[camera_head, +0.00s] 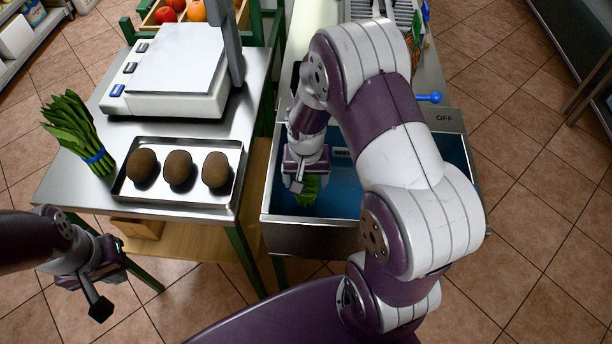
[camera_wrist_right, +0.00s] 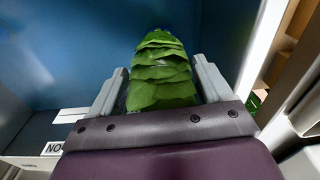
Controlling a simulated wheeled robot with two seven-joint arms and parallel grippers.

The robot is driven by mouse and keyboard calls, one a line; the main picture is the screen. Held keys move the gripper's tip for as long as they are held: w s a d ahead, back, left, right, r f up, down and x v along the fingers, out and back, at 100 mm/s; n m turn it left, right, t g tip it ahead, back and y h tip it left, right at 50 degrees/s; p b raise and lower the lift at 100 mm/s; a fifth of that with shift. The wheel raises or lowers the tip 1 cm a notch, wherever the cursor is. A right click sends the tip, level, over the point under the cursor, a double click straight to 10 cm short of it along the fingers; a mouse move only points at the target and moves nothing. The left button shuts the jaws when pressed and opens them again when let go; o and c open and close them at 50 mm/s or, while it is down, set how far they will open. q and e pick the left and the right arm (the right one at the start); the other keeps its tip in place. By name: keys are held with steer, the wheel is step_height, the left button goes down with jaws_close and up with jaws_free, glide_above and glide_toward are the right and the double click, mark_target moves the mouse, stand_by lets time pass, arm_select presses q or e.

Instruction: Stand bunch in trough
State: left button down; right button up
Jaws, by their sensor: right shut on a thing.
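My right gripper (camera_head: 305,172) reaches down into the metal trough (camera_head: 300,236) with the blue inside. It is shut on a green leafy bunch (camera_head: 308,190), which also shows between the two fingers in the right wrist view (camera_wrist_right: 162,72). The bunch's lower end is hidden, so I cannot tell whether it touches the trough floor.
A metal tray (camera_head: 180,201) with three brown round fruits lies on the steel table (camera_head: 105,190). A white scale (camera_head: 170,80) stands behind it. A blue-handled tap (camera_head: 430,97) is behind the trough. My right arm covers the trough's middle.

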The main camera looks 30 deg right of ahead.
steer(key=o, duration=1.7)
steer(key=shift+c, duration=0.2)
steer(key=shift+r, duration=0.15)
steer(key=r, duration=0.4)
steer(key=r+p, duration=0.1)
steer(key=r, duration=0.6)
steer(key=shift+s+a+r+p, duration=0.15)
steer(key=shift+s+r+p, duration=0.15)
steer(key=shift+r, duration=0.05)
steer(key=s+a+n, duration=0.4)
steer(key=s+n, duration=0.1)
steer(key=s, duration=0.3)
steer(key=shift+a+r+n+t, duration=0.15)
steer(key=shift+r+n+t, duration=0.15)
steer(key=shift+n+t, duration=0.1)
